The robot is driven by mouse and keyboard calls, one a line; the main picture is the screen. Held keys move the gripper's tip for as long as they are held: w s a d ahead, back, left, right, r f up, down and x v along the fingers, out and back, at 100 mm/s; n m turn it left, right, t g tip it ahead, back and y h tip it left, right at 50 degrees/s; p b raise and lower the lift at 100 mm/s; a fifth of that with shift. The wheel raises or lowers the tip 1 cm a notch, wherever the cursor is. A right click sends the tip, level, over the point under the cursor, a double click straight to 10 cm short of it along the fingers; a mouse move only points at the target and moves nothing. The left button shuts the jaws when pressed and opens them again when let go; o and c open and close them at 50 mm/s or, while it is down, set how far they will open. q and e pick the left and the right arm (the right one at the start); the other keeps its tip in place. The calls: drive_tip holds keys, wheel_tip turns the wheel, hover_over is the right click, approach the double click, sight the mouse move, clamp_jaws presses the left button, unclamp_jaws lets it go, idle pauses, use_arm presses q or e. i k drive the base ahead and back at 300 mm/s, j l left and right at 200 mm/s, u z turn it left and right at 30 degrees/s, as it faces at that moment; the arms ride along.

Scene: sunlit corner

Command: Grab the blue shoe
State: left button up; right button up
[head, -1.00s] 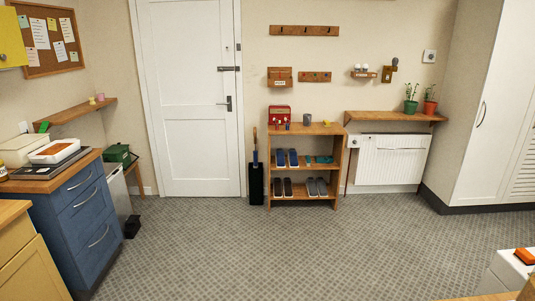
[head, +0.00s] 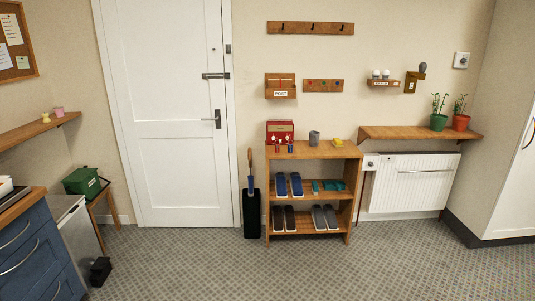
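A pair of blue shoes stands on the upper inner shelf of the wooden shoe rack (head: 311,151), on its left side. The left blue shoe (head: 281,185) and the right blue shoe (head: 297,185) stand side by side, apart from my body. Neither of my grippers shows in the head view.
Dark shoes (head: 284,218) and grey shoes (head: 324,217) stand on the rack's bottom shelf. Teal items (head: 332,185) lie right of the blue shoes. A black umbrella stand (head: 251,213) is left of the rack, a white radiator (head: 411,185) right. The floor (head: 250,270) ahead is clear.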

sight(280, 183)
drive_tip(key=i+z, duration=0.25)
drive_tip(key=i, duration=0.3)
drive_tip(key=i+z, duration=0.2)
drive_tip(key=i, duration=0.35)
drive_tip(key=i+j+z, duration=0.25)
drive_tip(key=i, duration=0.3)
drive_tip(key=l, duration=0.05)
